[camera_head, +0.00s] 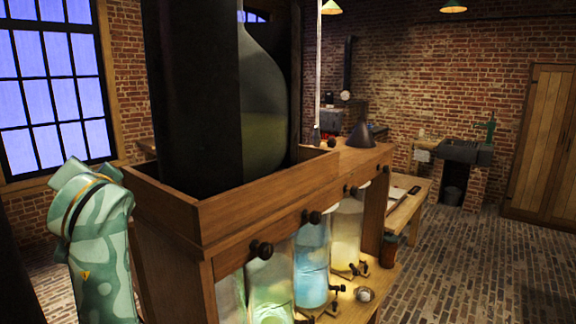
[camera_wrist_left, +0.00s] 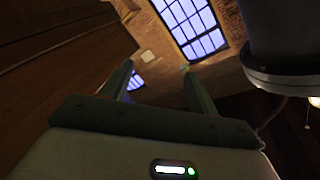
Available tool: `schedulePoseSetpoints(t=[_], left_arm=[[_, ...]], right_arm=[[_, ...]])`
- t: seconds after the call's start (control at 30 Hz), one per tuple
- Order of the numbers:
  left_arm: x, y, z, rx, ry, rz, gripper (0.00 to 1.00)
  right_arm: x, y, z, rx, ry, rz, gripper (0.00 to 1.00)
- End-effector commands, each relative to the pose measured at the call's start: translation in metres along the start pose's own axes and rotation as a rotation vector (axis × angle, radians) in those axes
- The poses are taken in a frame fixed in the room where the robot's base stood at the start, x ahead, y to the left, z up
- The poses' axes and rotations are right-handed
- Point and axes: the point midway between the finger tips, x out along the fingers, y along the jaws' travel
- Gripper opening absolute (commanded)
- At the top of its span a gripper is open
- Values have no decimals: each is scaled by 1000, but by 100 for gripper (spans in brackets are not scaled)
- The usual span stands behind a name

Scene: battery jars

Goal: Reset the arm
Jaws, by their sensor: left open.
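My left arm (camera_head: 95,240), pale green with darker patches, rises at the left edge of the head view beside the wooden stand (camera_head: 180,265). Its gripper does not show there. In the left wrist view my left gripper (camera_wrist_left: 157,66) has its two dark green fingers apart, with nothing between them. Behind them are a wall and windows, seen tilted. My right arm and gripper are in neither view.
The stand's box top holds a tall dark block and a large glass vessel (camera_head: 263,110). Glowing jars, including a blue one (camera_head: 311,265), stand beneath. A bench (camera_head: 408,205) is behind. Brick floor (camera_head: 465,270) lies open at right. A dark round body (camera_wrist_left: 292,40) is near my left wrist.

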Motion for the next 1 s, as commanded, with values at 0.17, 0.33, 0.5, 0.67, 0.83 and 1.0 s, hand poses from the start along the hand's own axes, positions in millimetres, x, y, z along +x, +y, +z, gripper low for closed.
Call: schedulePoseSetpoints(t=[0.17,0.33,0.5,0.67,0.83,1.0], left_arm=[[-11,112,125,142,-104,162,59],[-58,182,230,245,-180,330,59],[-108,214,298,308,-238,461,59],[-152,229,344,349,-287,566,59],[-191,244,384,377,-335,669,59],[-183,308,418,359,-355,749,59]], right_arm=[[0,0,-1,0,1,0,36],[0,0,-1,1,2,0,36],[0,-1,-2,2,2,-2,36],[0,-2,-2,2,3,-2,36],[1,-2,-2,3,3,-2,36],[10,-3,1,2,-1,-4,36]])
